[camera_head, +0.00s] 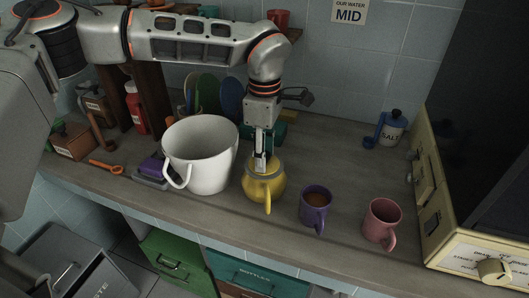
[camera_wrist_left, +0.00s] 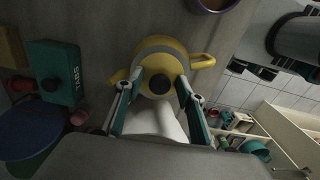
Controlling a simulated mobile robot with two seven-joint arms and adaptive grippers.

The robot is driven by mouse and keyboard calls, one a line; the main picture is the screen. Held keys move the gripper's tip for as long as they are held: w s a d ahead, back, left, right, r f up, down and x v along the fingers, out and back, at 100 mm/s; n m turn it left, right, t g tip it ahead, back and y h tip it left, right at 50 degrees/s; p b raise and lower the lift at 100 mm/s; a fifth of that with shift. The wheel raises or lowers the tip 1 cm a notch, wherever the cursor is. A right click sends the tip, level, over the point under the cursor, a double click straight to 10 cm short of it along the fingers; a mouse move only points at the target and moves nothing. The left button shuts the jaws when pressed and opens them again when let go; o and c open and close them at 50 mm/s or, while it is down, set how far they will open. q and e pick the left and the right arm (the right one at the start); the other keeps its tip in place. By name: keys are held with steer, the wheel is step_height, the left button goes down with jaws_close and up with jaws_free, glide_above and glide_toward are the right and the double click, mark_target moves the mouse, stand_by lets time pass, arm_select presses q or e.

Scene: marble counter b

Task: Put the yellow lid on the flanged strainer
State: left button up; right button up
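The yellow lid (camera_wrist_left: 158,66) with a dark round knob (camera_wrist_left: 160,83) is at the middle of the yellow pot (camera_head: 263,190) in the left wrist view. The grey flanged strainer (camera_wrist_left: 145,57) shows as a ring around the lid at the pot's mouth. I cannot tell whether the lid rests fully on it. My left gripper (camera_head: 261,166) points straight down over the pot. In the left wrist view its fingers (camera_wrist_left: 160,82) stand apart on both sides of the knob, with a gap to it. My right gripper is not in view.
A large white mug (camera_head: 203,150) stands close left of the pot. A purple mug (camera_head: 315,207) with brown drink and a pink mug (camera_head: 381,222) stand to the right. A teal TABS box (camera_wrist_left: 60,72) is behind. The counter's right rear is mostly clear.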

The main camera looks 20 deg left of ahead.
arm_select(q)
step_height(320, 180, up, 12)
steer(key=p, duration=0.1)
stand_by(0.6)
stand_by(0.4)
